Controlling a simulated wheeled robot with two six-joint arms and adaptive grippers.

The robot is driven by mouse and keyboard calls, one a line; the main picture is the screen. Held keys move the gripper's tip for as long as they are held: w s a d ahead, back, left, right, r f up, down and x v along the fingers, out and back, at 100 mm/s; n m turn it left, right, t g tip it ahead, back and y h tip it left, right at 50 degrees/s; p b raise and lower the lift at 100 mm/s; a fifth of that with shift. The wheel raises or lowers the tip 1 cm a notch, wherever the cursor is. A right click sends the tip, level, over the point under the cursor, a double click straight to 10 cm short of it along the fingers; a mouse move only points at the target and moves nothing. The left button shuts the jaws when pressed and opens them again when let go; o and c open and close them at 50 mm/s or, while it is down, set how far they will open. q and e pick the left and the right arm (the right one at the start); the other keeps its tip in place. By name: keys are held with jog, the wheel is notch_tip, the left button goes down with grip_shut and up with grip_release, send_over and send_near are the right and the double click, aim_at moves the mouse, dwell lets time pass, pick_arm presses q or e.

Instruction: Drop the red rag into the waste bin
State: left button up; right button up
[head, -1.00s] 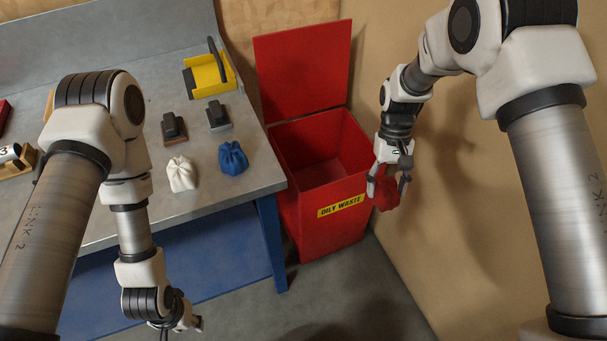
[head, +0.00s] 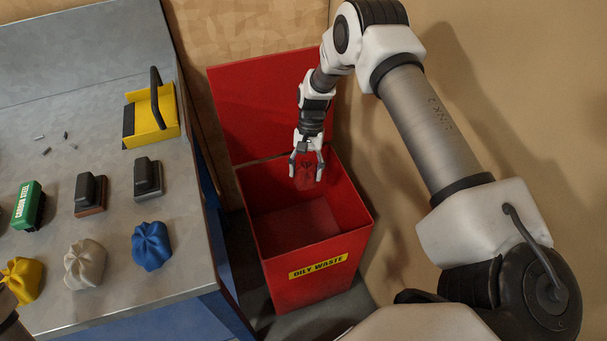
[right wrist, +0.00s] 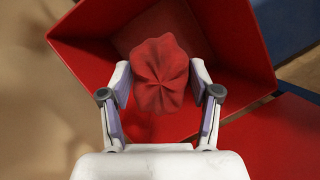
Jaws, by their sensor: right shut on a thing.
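The red rag (head: 306,176) is a gathered cloth bundle held in my right gripper (head: 306,172). The right gripper is shut on it, over the open mouth of the red waste bin (head: 318,286) marked OILY WASTE. The bin's lid (head: 265,105) stands open at the back. In the right wrist view the rag (right wrist: 161,75) sits between the two fingers (right wrist: 160,90), with the bin's interior (right wrist: 215,35) beyond it. The bin's floor looks bare where visible. My left gripper is out of view.
A metal workbench (head: 110,195) stands left of the bin. A tan wall (head: 480,80) is close on the right.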

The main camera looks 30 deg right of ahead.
notch_tip(320, 180, down, 5)
jog(key=b, duration=0.3)
jog(key=shift+d, duration=0.1)
jog(key=o, duration=1.2)
jog(key=shift+c, duration=0.2)
jog(key=v, duration=1.2)
